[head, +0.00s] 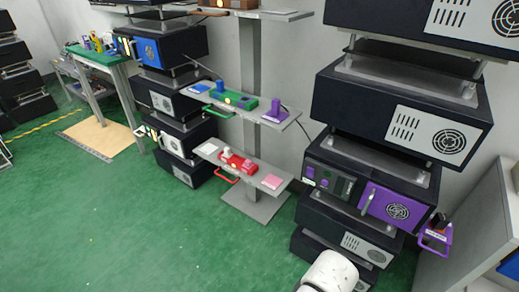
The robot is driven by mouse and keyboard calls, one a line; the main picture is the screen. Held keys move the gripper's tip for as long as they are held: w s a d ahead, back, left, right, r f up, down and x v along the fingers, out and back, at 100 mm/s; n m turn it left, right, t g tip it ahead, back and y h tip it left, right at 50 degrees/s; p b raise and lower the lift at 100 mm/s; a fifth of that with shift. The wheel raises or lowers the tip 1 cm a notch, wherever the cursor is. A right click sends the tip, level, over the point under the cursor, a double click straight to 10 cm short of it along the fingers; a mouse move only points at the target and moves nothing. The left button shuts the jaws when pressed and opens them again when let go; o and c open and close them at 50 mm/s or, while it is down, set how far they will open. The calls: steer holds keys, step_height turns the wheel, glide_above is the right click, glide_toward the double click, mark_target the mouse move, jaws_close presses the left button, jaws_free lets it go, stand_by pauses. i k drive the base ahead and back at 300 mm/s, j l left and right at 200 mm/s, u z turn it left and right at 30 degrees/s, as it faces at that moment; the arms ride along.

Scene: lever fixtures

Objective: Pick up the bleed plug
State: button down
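No part in view can be told for certain as the bleed plug. Several small plug-like parts stand on two grey shelves. On the upper shelf, a blue cylinder (220,87) stands at the green fixture (235,100), and a purple block (275,107) stands to its right. On the lower shelf, a red fixture (236,162) carries a small white part (227,153) and a pink part (248,166). A white rounded part of my arm shows at the bottom edge. My gripper is not in view.
Black equipment stacks stand left and right of the shelves; the right stack has a purple panel (390,208). A green-topped table (100,55) stands at the back left. The green floor (110,220) at left is clear.

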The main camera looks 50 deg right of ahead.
mark_target(440, 221)
steer(key=k+z, duration=0.3)
steer(key=k+j+z, duration=0.1)
steer(key=z, duration=0.2)
steer(key=k+z, duration=0.1)
steer(key=z, duration=1.15)
